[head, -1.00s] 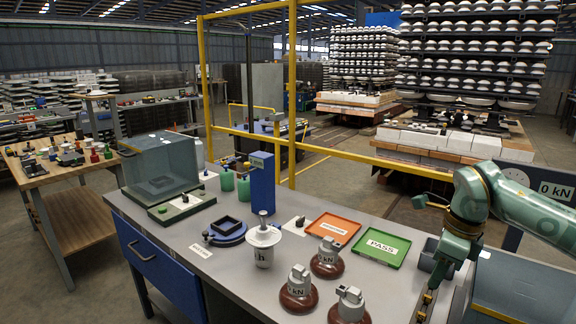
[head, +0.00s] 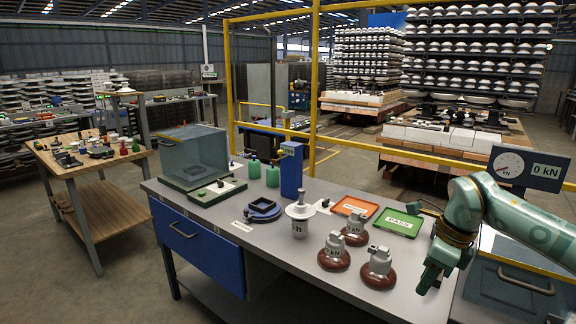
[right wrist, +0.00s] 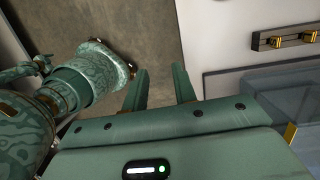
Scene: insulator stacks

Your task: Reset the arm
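My right gripper (head: 432,284) hangs fingers down at the right end of the grey bench (head: 262,235), right of the brown insulators. In the right wrist view its two fingers (right wrist: 160,88) stand apart with nothing between them. Whether it touches the bench cannot be told. My left gripper shows in neither view.
A 0 kN gauge (head: 510,165) rises behind my right arm. A glass-sided box (head: 510,287) is beside it.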

